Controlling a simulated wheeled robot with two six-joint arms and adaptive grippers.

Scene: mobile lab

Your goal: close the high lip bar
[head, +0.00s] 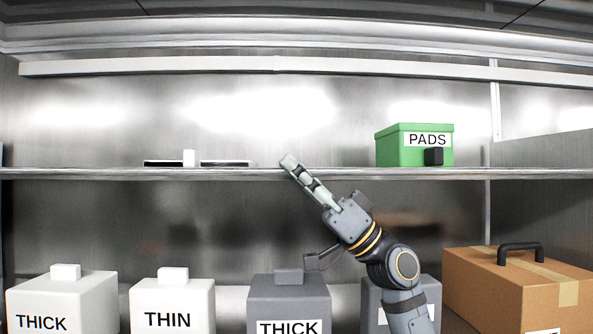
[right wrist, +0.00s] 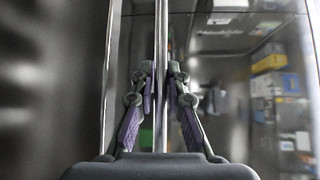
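A thin, bright metal bar (right wrist: 161,40), which looks like the lip bar, runs lengthwise through the right wrist view. My right gripper (right wrist: 161,70) straddles it, with one narrow fingertip close against each side, and looks shut on it. In the head view my right gripper (head: 288,160) reaches up from the lower right to the front edge of the high shelf (head: 330,174). There the bar cannot be clearly told from the shelf edge. My left gripper is in neither view.
A green PADS box (head: 390,150) stands on the high shelf right of my gripper. Flat dark items (head: 225,163) lie left of it. Below are white THICK (head: 60,300) and THIN (head: 172,295) boxes, grey boxes (head: 290,297) and a cardboard box (head: 520,280).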

